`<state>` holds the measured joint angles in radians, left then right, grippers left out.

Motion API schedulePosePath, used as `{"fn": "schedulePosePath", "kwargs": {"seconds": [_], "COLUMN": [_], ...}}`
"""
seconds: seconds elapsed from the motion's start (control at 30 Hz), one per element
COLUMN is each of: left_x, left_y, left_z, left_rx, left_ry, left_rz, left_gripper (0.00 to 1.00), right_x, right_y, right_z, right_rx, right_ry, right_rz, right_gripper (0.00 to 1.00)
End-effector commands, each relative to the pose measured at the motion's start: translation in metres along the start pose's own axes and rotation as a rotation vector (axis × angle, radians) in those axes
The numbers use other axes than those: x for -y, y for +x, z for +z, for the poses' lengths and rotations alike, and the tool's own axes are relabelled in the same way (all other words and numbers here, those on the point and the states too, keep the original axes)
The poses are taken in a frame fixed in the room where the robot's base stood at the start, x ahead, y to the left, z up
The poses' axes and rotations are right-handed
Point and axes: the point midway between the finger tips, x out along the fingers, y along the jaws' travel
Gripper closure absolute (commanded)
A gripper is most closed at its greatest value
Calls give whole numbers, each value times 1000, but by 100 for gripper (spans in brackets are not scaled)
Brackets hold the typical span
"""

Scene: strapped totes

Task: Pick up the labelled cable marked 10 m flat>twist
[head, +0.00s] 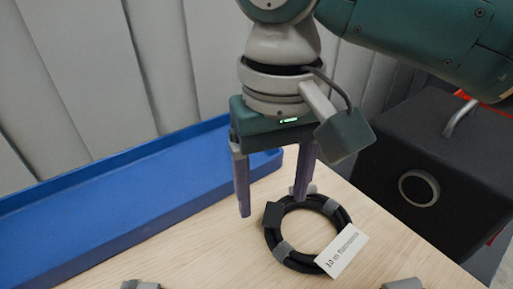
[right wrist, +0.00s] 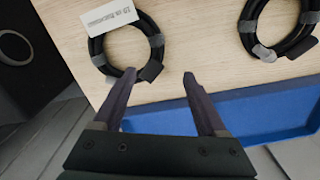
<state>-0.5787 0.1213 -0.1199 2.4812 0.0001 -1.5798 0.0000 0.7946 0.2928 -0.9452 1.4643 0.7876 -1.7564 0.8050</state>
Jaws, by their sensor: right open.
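A black coiled cable (head: 300,262) lies flat on the wooden table, bound with grey ties. Its white tag (head: 341,250) seems to start with "10 m"; the rest is too small to read. My right gripper (head: 272,207) points down with its jaws open and empty, at the back left of this coil. One finger is close to the coil's back edge, but I cannot tell if it touches. In the right wrist view the same coil (right wrist: 93,45) and tag (right wrist: 109,16) lie beyond the left fingertip. My left gripper is not in view.
A second black coil (right wrist: 292,40) lies at the upper right of the right wrist view. A long blue tray (head: 130,190) runs along the table's back edge. A dark box (head: 450,170) with a round ring stands at the right. Bare table (head: 200,255) lies left of the tagged coil.

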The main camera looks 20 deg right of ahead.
Motion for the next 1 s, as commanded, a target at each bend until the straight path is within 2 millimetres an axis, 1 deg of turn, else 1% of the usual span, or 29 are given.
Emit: {"fn": "schedulePosePath", "kwargs": {"seconds": [0.03,0.1,0.27,0.43,0.5,0.6,0.83,1.0], "left_x": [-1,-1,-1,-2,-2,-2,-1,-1], "left_y": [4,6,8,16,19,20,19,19], "left_z": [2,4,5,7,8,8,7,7], "left_rx": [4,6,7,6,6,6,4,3], "left_ry": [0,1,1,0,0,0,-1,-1], "left_rz": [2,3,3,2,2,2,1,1], "left_gripper": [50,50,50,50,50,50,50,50], "right_x": [0,0,-2,-9,-8,-8,-7,-7], "right_y": [10,18,31,59,68,75,75,75], "right_z": [0,0,1,4,4,4,4,4], "right_rx": [1,1,0,1,0,-2,-3,-3], "right_ry": [1,0,0,-1,-2,-2,-3,-3], "right_rz": [1,0,-1,1,0,-2,-2,-2], "right_gripper": [25,25,25,25,25,25,25,44]}}
